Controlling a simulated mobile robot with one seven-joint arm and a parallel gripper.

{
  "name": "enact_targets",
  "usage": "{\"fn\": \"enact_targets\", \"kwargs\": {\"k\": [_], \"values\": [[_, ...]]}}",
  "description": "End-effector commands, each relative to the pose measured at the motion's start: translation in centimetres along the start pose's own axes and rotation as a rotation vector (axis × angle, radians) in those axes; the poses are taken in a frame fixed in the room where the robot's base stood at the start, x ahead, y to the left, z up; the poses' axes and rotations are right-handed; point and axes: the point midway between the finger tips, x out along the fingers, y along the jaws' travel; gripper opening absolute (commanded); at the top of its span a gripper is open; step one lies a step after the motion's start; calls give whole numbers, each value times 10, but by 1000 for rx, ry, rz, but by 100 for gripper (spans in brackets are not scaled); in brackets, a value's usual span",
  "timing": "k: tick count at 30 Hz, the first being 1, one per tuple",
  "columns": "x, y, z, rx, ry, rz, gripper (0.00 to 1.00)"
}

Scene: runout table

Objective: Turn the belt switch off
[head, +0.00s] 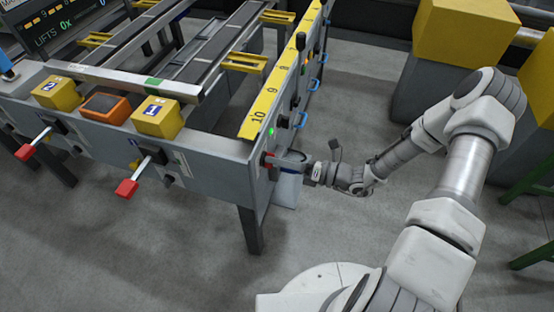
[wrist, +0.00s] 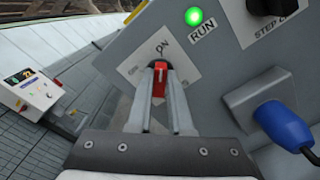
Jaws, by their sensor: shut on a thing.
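The belt switch (wrist: 160,79) is a red knob on a white plate, facing me on the end panel of the runout table (head: 212,146). ON is printed above the knob and a smaller OFF mark lies to its left. The knob points up toward ON. My gripper (wrist: 160,72) is shut on the knob, one finger on each side. In the head view my gripper (head: 282,161) reaches the panel from the right, and a bit of red shows at its tips. The RUN lamp (wrist: 193,16) above right is lit green.
A blue plug (wrist: 284,124) sticks out right of the switch. Two red-tipped levers (head: 127,187) (head: 25,151) stick out of the table's front. Yellow-topped grey bins (head: 455,40) stand at the back right. The floor between is clear.

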Motion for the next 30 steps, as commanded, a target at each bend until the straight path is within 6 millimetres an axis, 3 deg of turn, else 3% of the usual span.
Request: {"fn": "enact_targets", "kwargs": {"k": [11,30], "values": [[0,1,0,-135,0,0,0],[-1,3,-1,-722,1,0,0]]}}
